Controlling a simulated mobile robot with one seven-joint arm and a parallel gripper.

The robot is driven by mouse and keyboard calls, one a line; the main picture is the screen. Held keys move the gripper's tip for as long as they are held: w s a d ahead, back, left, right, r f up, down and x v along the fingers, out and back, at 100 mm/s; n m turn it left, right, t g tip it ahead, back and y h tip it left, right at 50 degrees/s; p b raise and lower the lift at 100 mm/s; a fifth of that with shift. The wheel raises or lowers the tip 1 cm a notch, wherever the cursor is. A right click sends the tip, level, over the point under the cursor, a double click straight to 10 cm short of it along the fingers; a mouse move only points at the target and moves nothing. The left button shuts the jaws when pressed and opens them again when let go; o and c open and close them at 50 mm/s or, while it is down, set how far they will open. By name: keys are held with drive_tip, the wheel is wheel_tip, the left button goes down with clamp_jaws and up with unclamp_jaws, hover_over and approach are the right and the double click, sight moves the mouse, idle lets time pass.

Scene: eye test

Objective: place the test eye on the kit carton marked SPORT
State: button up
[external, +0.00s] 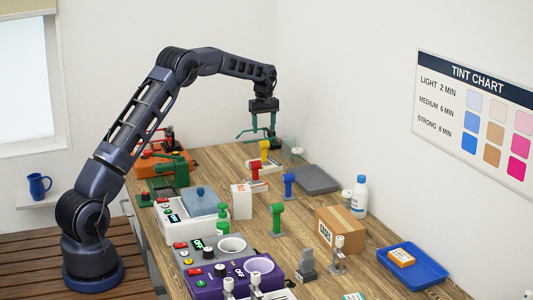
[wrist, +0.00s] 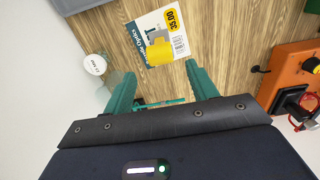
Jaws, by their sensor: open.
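My gripper (external: 257,137) is open, with teal fingers, above the far end of the bench. In the wrist view nothing sits between the fingertips (wrist: 163,86). A yellow-topped piece (external: 264,147) stands just below and right of the gripper. It also shows in the wrist view (wrist: 162,52), beyond the fingertips, over a printed white card or box (wrist: 142,30) reading "Optics" and "35.00". Similar red (external: 256,168), blue (external: 289,183) and green (external: 277,217) pieces stand nearer on the bench. I cannot tell which piece is the test eye. I can read SPORT on no carton.
A white box (external: 241,203) and a brown carton (external: 341,232) stand on the bench. A blue tray (external: 425,267) is at the right, and a white bottle (external: 360,197) near the wall. Machines line the left edge, including an orange one (wrist: 292,80). A grey tray (external: 318,179) lies right.

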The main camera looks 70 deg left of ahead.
drive_tip(key=s+d+r+m+t, duration=0.15)
drive_tip(key=s+d+r, duration=0.25)
drive_tip(key=d+r, duration=0.45)
drive_tip(key=s+d+r+m, duration=0.3)
drive_tip(key=s+d+r, duration=0.1)
drive_tip(key=d+r, duration=0.4)
drive_tip(key=s+d+r+m, duration=0.2)
drive_tip(key=s+d+r, duration=0.1)
drive_tip(key=s+d, duration=0.35)
drive_tip(key=s+d+r+m, duration=0.25)
drive_tip(key=s+d, duration=0.25)
drive_tip(key=d, duration=0.3)
drive_tip(key=s+d+r+m+t, duration=0.1)
drive_tip(key=s+d+m, duration=0.1)
drive_tip(key=s+d, duration=0.45)
drive_tip(key=s+d+m+t, duration=0.15)
drive_tip(key=s+d, duration=0.25)
drive_tip(key=s, duration=0.5)
drive_tip(key=s+d+f+m, duration=0.2)
drive_tip(key=s+d+f, duration=0.1)
drive_tip(key=s, duration=0.5)
drive_tip(key=s+d+f+m, duration=0.3)
drive_tip(key=s+f, duration=0.1)
drive_tip(key=s, duration=0.5)
drive_tip(key=shift+d+f+t, duration=0.15)
drive_tip(key=shift+d+t, duration=0.1)
drive_tip(key=shift+t, duration=0.05)
